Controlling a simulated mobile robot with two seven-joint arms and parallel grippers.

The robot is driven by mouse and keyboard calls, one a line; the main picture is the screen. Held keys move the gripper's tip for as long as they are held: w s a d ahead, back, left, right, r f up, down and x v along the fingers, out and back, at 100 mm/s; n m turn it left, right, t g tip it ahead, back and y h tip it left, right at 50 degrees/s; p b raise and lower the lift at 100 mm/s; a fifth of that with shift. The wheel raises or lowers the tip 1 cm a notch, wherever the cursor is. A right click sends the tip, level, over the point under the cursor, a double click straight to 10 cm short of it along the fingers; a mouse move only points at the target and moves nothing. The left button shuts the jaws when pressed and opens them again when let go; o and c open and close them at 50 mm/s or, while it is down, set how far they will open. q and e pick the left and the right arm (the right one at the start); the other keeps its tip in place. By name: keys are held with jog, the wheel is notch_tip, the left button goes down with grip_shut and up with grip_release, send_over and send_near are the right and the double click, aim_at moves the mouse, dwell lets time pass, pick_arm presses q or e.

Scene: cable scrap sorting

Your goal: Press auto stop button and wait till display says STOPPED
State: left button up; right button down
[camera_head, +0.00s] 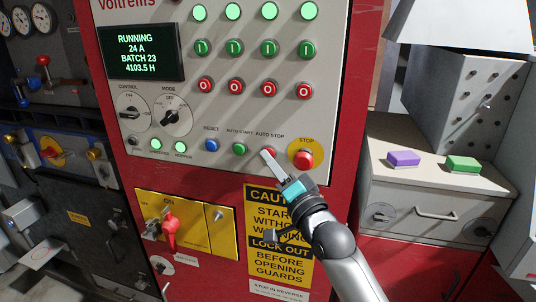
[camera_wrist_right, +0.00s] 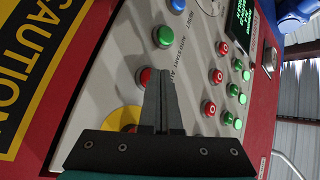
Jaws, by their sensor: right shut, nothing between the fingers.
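The display (camera_head: 140,51) on the grey control panel reads RUNNING, 24 A, BATCH 23, 4103.5 H. The red auto stop button (camera_head: 272,152) sits under its AUTO STOP label, partly hidden by my right gripper (camera_head: 267,156). My right gripper is shut and empty, its fingertips at the button. In the right wrist view, the red button (camera_wrist_right: 144,77) shows beside the tips of the shut fingers (camera_wrist_right: 159,76). I cannot tell whether the tips touch it. My left gripper is not in view.
The larger red STOP button (camera_head: 303,159) on a yellow ring is just right of the auto stop button. The green auto start button (camera_head: 239,149) and blue reset button (camera_head: 212,144) are to the left. A yellow switch plate (camera_head: 200,240) with a red handle is below.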

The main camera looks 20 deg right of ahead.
jog(key=shift+w+d, duration=0.1)
dwell(0.5)
jog(key=shift+s+a+p, duration=0.5)
jog(key=shift+s+p, duration=0.1)
jog(key=shift+s, duration=0.1)
jog(key=shift+s, duration=0.1)
jog(key=s+a+p, duration=0.1)
jog(key=s, duration=0.1)
jog(key=s+a+p, duration=0.1)
jog(key=s, duration=0.1)
jog(key=shift+a+p, duration=0.35)
jog(key=shift+a, duration=0.05)
jog(key=shift+f, duration=0.1)
